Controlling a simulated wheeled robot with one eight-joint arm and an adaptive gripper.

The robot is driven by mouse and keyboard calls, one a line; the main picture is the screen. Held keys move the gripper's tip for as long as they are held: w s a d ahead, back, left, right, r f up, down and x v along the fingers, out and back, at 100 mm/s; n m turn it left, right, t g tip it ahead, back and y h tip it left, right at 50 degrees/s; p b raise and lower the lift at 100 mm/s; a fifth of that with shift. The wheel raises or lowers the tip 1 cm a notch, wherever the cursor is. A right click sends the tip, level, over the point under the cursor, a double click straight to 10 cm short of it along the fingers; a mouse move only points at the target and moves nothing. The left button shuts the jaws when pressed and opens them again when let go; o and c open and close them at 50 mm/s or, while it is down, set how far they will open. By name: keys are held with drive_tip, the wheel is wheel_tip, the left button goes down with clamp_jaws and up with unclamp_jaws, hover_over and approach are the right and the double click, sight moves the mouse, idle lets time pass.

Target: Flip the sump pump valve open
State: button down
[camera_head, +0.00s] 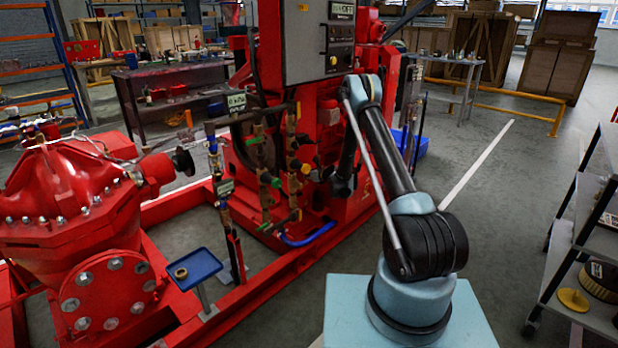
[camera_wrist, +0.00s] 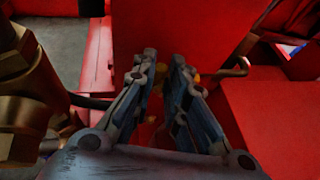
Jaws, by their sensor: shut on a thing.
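In the wrist view my gripper (camera_wrist: 163,66) has its two fingers angled toward each other, shut on a small part. That part is mostly hidden; a little yellow-brown piece (camera_wrist: 160,76) shows between the fingers, and I take it for the valve handle. A brass pipe fitting (camera_wrist: 30,95) stands close at the left of the fingers. In the head view my gripper is by the red pumpset, largely hidden by my arm and the machine. Brass valves and pipes (camera_head: 265,178) with small coloured handles run upright just left of it. Which handle is the sump pump valve is not clear.
Red machine faces (camera_wrist: 275,115) lie close behind and right of the fingers. A grey control panel (camera_head: 318,40) stands above. A blue tray (camera_head: 194,268) stands on the pumpset base at left. A grey shelf cart (camera_head: 585,240) is at right, with open floor between.

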drive_tip(key=shift+d, duration=0.25)
drive_tip(key=w+d+n+g+y, duration=0.2)
drive_tip(key=d+n+g+y, duration=0.3)
drive_tip(key=n+g, duration=0.8)
drive_tip(key=shift+w+d+g, duration=0.3)
drive_tip(key=shift+d+g, duration=0.1)
drive_tip(key=shift+g, duration=0.1)
drive_tip(key=shift+n, duration=0.3)
drive_tip(key=c, duration=1.6)
unclamp_jaws()
drive_tip(key=shift+d, duration=0.1)
